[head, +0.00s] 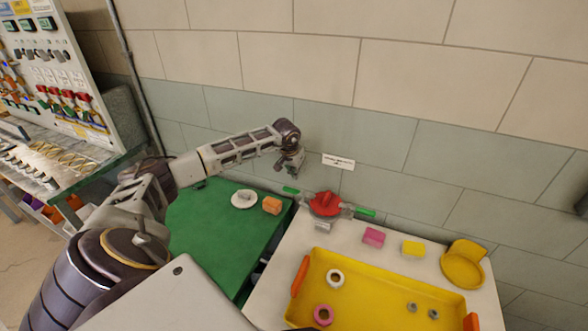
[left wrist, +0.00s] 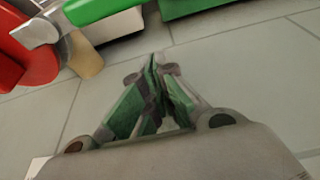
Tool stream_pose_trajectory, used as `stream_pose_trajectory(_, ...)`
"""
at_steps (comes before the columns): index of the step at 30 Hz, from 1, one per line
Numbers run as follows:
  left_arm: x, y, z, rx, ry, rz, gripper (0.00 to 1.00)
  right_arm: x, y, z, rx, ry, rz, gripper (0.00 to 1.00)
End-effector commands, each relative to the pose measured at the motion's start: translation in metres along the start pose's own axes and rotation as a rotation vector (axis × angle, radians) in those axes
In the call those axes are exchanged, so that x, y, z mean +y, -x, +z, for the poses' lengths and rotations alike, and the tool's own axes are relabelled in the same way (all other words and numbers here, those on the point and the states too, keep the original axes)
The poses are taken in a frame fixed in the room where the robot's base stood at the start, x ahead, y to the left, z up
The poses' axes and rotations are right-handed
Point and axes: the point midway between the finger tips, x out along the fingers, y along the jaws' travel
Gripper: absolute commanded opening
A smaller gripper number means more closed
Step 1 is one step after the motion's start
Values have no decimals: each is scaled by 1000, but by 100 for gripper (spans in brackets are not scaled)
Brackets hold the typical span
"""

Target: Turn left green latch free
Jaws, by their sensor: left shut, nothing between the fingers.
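The left green latch (head: 291,190) sticks out on the left of a red valve part (head: 324,204) near the wall. A second green latch (head: 365,212) sticks out on the right of it. My left gripper (head: 290,168) is shut and empty, close above the left latch in the head view. In the left wrist view its fingertips (left wrist: 158,62) meet, with a gap to the green latch (left wrist: 98,8) at the top edge. The red part (left wrist: 22,52) is at the upper left there. My right gripper is not in view.
A yellow tray (head: 385,284) with rings and small parts lies on the white table, with a pink block (head: 373,236) and a yellow block (head: 413,248) behind it. A green table (head: 204,222) holds an orange block (head: 272,205). A tiled wall stands close behind.

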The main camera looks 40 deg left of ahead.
Motion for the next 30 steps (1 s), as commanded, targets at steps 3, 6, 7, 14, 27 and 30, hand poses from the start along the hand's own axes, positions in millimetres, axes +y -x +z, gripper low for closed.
stream_pose_trajectory(3,0,-2,4,0,-1,-1,0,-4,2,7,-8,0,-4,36)
stream_pose_trajectory(6,-1,0,8,-1,0,-1,0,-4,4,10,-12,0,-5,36)
stream_pose_trajectory(7,-1,1,10,-1,0,-1,0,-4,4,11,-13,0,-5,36)
stream_pose_trajectory(14,-1,6,23,-1,-1,-1,0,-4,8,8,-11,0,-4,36)
stream_pose_trajectory(27,0,11,38,1,0,1,0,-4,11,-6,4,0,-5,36)
stream_pose_trajectory(30,0,11,38,1,0,1,0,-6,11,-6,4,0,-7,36)
